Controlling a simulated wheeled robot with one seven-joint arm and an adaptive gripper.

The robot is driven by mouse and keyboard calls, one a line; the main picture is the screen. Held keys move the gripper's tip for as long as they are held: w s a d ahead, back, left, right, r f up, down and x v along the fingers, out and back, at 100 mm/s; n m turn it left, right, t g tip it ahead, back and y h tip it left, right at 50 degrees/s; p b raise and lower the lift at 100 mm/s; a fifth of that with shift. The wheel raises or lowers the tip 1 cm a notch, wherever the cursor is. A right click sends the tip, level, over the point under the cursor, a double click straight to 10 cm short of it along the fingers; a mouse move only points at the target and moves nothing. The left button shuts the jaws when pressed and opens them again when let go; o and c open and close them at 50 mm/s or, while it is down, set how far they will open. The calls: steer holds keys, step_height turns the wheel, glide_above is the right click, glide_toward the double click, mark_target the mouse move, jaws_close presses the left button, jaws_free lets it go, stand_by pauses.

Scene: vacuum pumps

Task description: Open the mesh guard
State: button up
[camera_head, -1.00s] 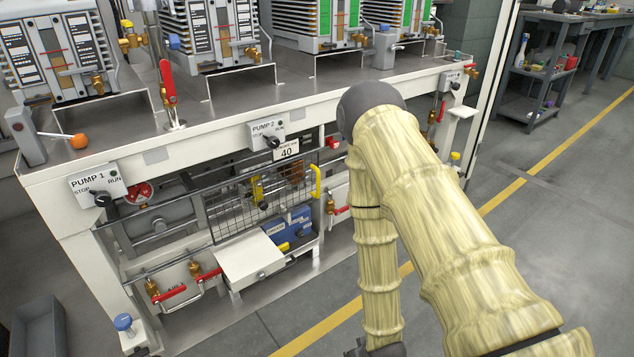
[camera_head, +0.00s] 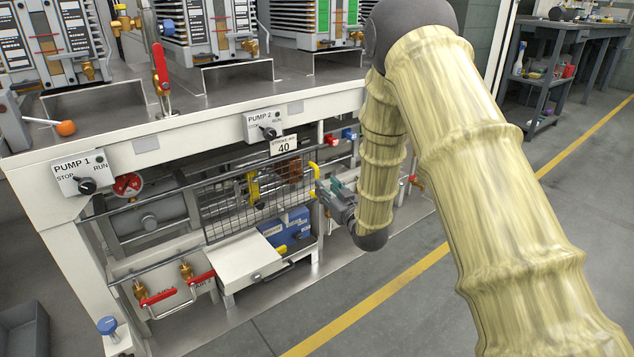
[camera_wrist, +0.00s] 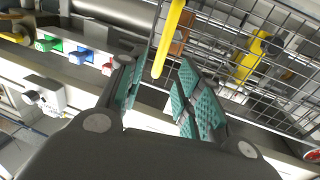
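The mesh guard (camera_head: 225,207) is a dark wire grid across the front of the cabinet opening, below the PUMP 2 panel. It appears closed. Its yellow handle (camera_head: 314,171) is at the right edge. In the wrist view the handle (camera_wrist: 169,38) is a yellow bar beside the wire mesh (camera_wrist: 285,62). My gripper (camera_head: 327,188) is just right of the handle, its green-padded fingers pointing at it. In the wrist view my gripper (camera_wrist: 164,64) is open, with the handle's near end showing between the fingertips. I cannot tell whether the fingers touch it.
A white box-like ledge (camera_head: 240,262) and a blue box (camera_head: 285,228) are below the mesh. Red-handled valves (camera_head: 165,294) stick out at the lower left. The PUMP 2 switch panel (camera_head: 262,124) is above. The floor right of the yellow line is clear.

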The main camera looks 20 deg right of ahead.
mark_target(317, 177)
steer(key=w+b, duration=0.1)
steer(key=w, duration=0.1)
steer(key=w+b, duration=0.1)
steer(key=w, duration=0.2)
steer(key=w+a+b, duration=0.1)
steer(key=w, duration=0.1)
steer(key=shift+w+a, duration=0.1)
steer(key=shift+w, duration=0.15)
jaws_close()
